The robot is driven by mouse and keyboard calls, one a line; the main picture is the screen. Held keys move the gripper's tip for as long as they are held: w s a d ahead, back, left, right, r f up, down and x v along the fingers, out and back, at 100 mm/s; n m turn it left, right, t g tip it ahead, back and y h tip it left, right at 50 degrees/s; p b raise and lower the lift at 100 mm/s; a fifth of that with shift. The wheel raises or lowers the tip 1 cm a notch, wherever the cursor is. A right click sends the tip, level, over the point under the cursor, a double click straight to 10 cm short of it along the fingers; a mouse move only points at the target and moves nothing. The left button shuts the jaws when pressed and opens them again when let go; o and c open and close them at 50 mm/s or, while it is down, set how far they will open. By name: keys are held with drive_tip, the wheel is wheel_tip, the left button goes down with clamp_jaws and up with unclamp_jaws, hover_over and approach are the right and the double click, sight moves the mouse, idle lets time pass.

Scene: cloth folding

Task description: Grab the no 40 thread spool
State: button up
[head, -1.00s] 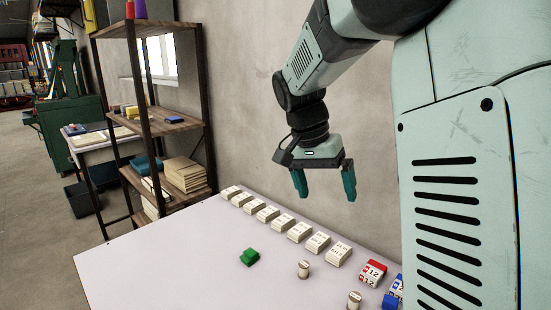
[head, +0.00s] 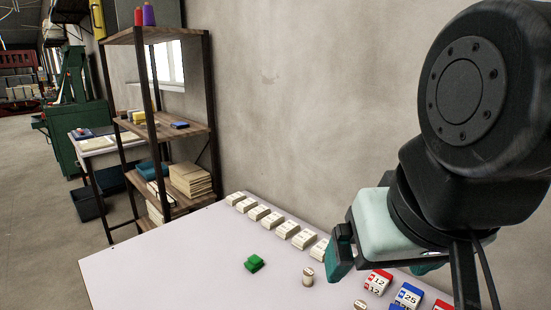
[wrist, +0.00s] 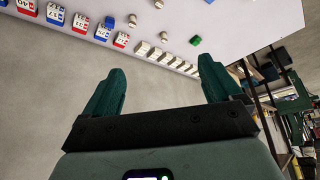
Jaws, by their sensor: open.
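My gripper (head: 385,270) is open and empty at the right of the head view, seen above the table's back edge. Its two teal fingers also show wide apart in the wrist view (wrist: 162,70). A small pale cylinder (head: 307,277), which looks like a thread spool, stands upright on the table, left of and below the gripper in the picture. Another pale cylinder (head: 360,304) is cut by the bottom edge. Several such small pieces show in the wrist view, one of them a pale spool (wrist: 132,20). No number can be read on any spool, so I cannot tell which is no 40.
A row of white blocks (head: 272,220) lines the table's back edge, followed by red (head: 378,282) and blue (head: 408,296) numbered blocks. A green piece (head: 254,263) lies left of the spool. The table's left part (head: 170,260) is clear. A shelf (head: 160,125) stands behind.

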drive_tip(key=c, duration=0.4)
